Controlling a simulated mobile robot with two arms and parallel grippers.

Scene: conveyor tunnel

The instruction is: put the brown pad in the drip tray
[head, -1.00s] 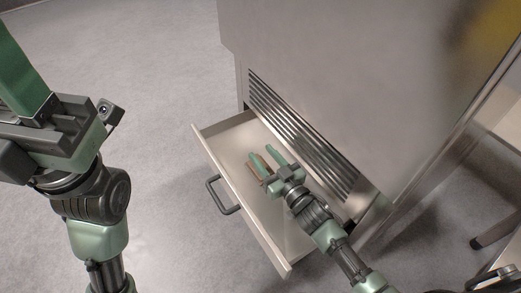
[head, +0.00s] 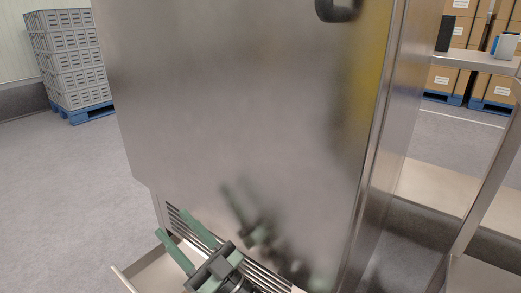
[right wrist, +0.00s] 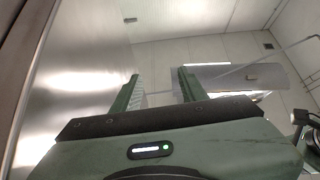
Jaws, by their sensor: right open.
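The drip tray (head: 140,277) is a pale, pulled-out drawer at the bottom of the steel machine; only its left corner and part of its inside show at the lower edge of the head view. My right gripper (head: 172,224) is open above the tray, beside the vent slots, with its fingers pointing up and left. In the right wrist view the gripper (right wrist: 157,82) shows nothing between its fingers. The brown pad is not visible now; most of the tray floor is cut off or hidden. My left gripper is out of view.
The steel machine front (head: 240,120) rises close beyond my right gripper and mirrors it dimly. A steel shelf frame (head: 480,62) stands on the right. Grey crates (head: 72,60) stand far left. Floor left of the machine is clear.

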